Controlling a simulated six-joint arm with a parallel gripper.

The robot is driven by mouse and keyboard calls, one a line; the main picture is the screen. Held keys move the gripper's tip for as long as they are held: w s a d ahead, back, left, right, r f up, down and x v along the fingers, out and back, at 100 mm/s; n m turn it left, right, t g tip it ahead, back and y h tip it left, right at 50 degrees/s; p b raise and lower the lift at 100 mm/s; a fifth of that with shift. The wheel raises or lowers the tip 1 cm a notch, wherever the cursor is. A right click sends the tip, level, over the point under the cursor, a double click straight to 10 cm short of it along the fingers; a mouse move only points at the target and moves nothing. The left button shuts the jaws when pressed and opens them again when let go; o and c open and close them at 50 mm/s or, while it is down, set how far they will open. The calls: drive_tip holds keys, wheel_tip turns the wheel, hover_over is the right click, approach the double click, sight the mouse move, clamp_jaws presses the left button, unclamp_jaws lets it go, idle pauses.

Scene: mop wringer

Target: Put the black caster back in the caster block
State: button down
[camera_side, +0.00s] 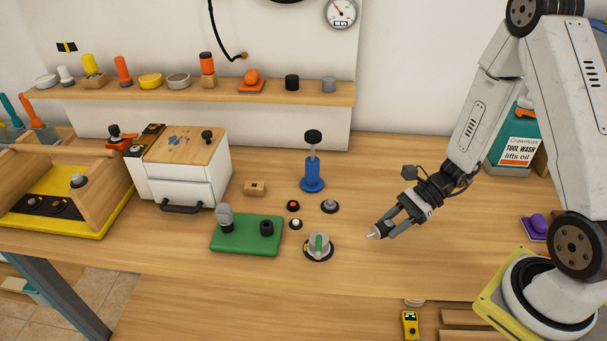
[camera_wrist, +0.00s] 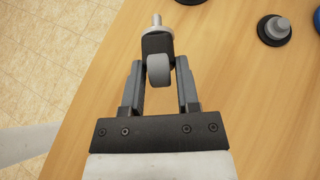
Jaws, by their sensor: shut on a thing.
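The caster (camera_wrist: 156,43) has a black body, a grey wheel and a pale metal stem. My gripper (camera_wrist: 158,70) is shut on it, with a finger on each side and the stem pointing away from the gripper. In the side view my gripper (camera_side: 386,229) holds the caster's pale stem (camera_side: 373,235) out to the left, above the bench and right of the green caster block (camera_side: 246,243). A grey-wheeled caster (camera_side: 225,215) stands at the block's left end. A black round socket (camera_side: 266,228) at its right end looks empty.
A round dial with a green handle (camera_side: 318,246) stands between the block and my gripper. Behind are small red, white and grey knobs (camera_side: 330,206) and a blue stand (camera_side: 312,178). A white box (camera_side: 190,165) is behind the block. The bench front is clear.

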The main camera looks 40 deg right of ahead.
drive_tip(key=shift+r, duration=0.95)
drive_tip(key=c, duration=1.1)
unclamp_jaws()
clamp_jaws()
